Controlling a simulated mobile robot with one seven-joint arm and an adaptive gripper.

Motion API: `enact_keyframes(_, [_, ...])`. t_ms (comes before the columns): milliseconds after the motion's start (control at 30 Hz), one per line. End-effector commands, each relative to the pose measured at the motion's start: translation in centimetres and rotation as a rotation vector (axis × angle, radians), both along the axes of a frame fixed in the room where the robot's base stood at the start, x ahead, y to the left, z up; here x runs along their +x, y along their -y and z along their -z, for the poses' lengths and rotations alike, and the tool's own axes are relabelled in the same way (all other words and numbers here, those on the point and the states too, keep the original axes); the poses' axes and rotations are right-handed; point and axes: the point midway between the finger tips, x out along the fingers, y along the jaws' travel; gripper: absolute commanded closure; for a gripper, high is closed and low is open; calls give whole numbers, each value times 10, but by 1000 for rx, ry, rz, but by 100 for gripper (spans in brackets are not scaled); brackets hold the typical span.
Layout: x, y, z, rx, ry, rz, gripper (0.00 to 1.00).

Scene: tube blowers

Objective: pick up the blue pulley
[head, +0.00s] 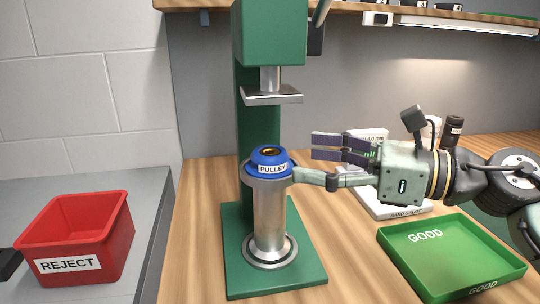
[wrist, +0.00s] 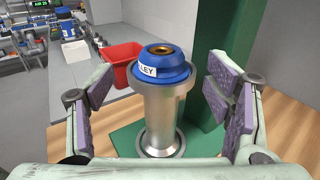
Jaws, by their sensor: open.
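The blue pulley (head: 268,160) has a brass-coloured centre and a white "PULLEY" label. It sits upright on top of a silver cylindrical stand (head: 269,215) under the green press. In the wrist view the pulley (wrist: 162,66) stands ahead, between the spread fingers. My gripper (head: 306,158) is open and empty, just right of the pulley in the head view, with its fingers pointing left towards it. One lower finger overlaps the edge of the stand's top in the head view; I cannot tell whether it touches.
The green press (head: 258,135) has a metal ram plate (head: 271,95) above the pulley. A red REJECT bin (head: 75,235) stands on a grey counter at left. A green GOOD tray (head: 450,258) lies at right. A white gauge box (head: 385,205) sits behind my gripper.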

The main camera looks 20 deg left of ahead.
Motion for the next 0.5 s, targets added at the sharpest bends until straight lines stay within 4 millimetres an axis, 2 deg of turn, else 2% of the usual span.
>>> enact_keyframes(300, [0,-42,-3,-2,-2,-3,27])
enact_keyframes(500, [1,-53,0,2,-1,1,27])
